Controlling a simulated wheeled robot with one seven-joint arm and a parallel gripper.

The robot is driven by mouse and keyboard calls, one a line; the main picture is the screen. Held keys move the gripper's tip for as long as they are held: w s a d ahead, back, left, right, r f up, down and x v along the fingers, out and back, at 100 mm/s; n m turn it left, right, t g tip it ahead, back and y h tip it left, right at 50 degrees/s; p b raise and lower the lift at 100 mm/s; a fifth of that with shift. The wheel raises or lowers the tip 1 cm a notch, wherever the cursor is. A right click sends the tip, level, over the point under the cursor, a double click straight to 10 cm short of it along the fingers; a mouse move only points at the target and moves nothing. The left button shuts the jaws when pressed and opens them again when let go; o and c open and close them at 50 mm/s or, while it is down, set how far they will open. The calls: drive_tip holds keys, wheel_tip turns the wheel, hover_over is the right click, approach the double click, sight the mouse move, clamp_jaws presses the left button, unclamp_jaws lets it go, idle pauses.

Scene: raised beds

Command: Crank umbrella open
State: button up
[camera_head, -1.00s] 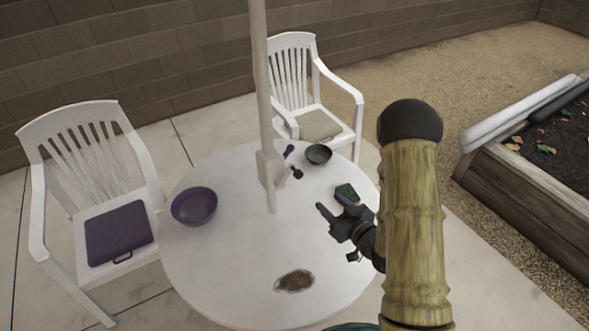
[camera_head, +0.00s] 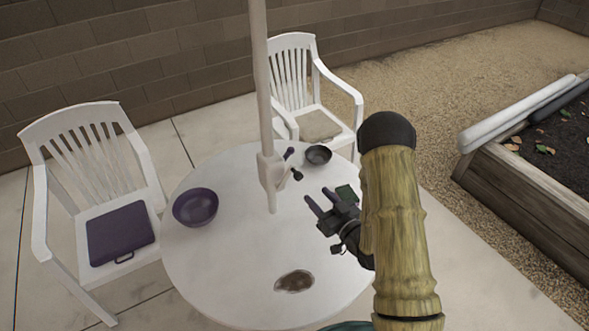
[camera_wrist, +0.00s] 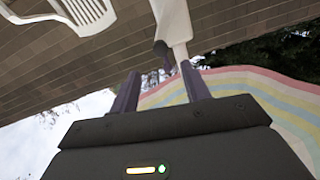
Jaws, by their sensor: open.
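The umbrella pole (camera_head: 262,90) rises white through the table, with a white crank housing (camera_head: 268,170) low on it. A dark crank handle (camera_head: 297,174) sticks out on the housing's right side. My gripper (camera_head: 318,195) is open and empty above the table, to the right of the handle and apart from it. In the wrist view, the dark handle (camera_wrist: 162,52) appears between and beyond my two fingertips (camera_wrist: 159,72), with the white pole (camera_wrist: 173,18) behind. The canopy is outside the head view.
The round white table (camera_head: 225,270) holds a purple bowl (camera_head: 195,207), a dark bowl (camera_head: 318,154), a green item (camera_head: 346,192) and a brown patch (camera_head: 294,282). White chairs stand left (camera_head: 75,150) and behind (camera_head: 290,70). A raised bed (camera_head: 530,190) is at right.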

sight(295, 171)
drive_tip(key=p+x, duration=0.3)
drive_tip(key=x, duration=0.9)
drive_tip(key=shift+w+a, duration=0.3)
clamp_jaws()
